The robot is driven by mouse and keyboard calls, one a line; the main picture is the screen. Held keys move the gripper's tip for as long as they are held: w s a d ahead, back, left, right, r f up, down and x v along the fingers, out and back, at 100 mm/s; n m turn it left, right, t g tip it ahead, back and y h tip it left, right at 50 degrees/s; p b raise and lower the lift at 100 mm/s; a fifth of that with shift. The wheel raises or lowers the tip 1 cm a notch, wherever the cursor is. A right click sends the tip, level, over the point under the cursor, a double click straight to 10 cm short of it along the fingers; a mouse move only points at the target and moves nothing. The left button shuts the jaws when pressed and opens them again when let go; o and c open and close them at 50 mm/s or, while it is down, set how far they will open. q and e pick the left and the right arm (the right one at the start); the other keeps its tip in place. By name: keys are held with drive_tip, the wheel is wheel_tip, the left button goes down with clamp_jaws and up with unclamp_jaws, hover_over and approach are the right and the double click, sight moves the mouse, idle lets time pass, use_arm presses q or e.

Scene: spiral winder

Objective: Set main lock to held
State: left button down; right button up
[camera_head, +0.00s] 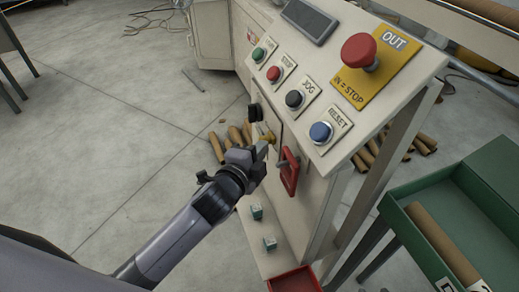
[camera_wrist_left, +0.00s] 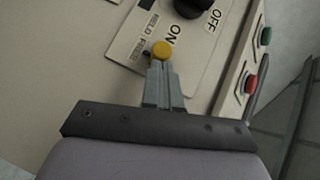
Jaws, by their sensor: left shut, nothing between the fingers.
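A small yellow knob (camera_wrist_left: 162,50) sits on the pale panel in the left wrist view, beside a plate with the words HELD and FREE. A black rotary knob (camera_wrist_left: 192,6) marked ON and OFF is just beyond it. In the head view the yellow knob (camera_head: 268,137) is on the cabinet's side face, below the black knob (camera_head: 254,111). My left gripper (camera_wrist_left: 162,72) is shut and empty, its fingertips right at the yellow knob; I cannot tell whether they touch it. The gripper (camera_head: 261,150) also shows in the head view. My right gripper is not in view.
A red handle (camera_head: 289,171) juts from the cabinet just right of my gripper. The sloped top carries several push buttons and a red stop button (camera_head: 359,50). A green tray (camera_head: 400,222) with a brown tube stands at right. Open floor lies left.

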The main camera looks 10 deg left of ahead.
use_arm(q)
drive_tip(key=shift+w, duration=0.1)
drive_tip(key=w+a+p, duration=0.1)
drive_tip(key=w, duration=0.1)
drive_tip(key=w+a, duration=0.2)
drive_tip(key=shift+r+p, duration=0.1)
drive_tip(key=shift+p, duration=0.3)
drive_tip(key=shift+r, duration=0.1)
